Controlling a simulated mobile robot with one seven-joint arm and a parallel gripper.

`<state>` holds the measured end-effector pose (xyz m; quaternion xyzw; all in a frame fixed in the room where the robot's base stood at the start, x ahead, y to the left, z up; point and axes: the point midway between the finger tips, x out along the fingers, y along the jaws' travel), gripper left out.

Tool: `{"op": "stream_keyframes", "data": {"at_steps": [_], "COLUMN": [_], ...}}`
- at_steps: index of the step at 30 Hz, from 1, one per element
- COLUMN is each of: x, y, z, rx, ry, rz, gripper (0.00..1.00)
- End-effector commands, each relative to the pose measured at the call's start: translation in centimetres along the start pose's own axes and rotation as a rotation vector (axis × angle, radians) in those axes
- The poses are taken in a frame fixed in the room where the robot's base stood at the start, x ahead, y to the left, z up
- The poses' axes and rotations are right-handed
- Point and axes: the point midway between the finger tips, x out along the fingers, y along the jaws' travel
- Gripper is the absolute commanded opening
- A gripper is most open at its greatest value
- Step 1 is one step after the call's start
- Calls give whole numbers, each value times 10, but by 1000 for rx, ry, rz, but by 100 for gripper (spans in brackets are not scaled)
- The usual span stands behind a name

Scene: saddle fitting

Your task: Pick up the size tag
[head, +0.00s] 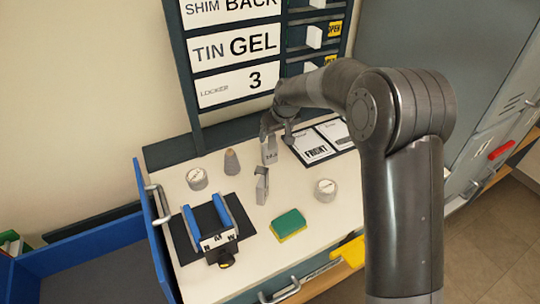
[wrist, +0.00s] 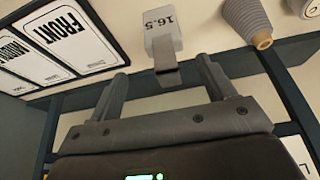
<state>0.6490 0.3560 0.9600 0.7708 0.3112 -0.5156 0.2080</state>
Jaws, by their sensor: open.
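In the wrist view the tag's label face (wrist: 166,38) reads 16.5, and a narrower grey tab points toward my gripper (wrist: 162,70). My gripper is open, one finger on each side of the tab's line, with visible gaps. I cannot tell how far the tab reaches between the fingertips.
A grey cone (head: 231,162), two round dials (head: 197,179) (head: 325,190), a green-yellow sponge (head: 289,225) and a blue-padded fixture (head: 211,232) stand on the worktop. FRONT cards (head: 313,148) lie right of the tag. A dark label board (head: 190,90) rises behind.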

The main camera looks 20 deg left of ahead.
Motion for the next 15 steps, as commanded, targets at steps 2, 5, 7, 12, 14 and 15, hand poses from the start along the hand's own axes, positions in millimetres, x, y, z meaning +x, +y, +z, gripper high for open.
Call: {"op": "stream_keyframes", "data": {"at_steps": [2, 5, 7, 12, 14, 15], "x": [10, 16, 21, 46, 55, 59], "y": [0, -1, -2, -9, -7, -7], "z": [0, 0, 1, 4, 4, 3], "rx": [0, 0, 0, 0, 2, 2], "ry": [-1, 0, 0, -2, -1, -1], "rz": [0, 0, 0, 0, 0, 1], "gripper": [75, 75, 75, 75, 75, 75]}}
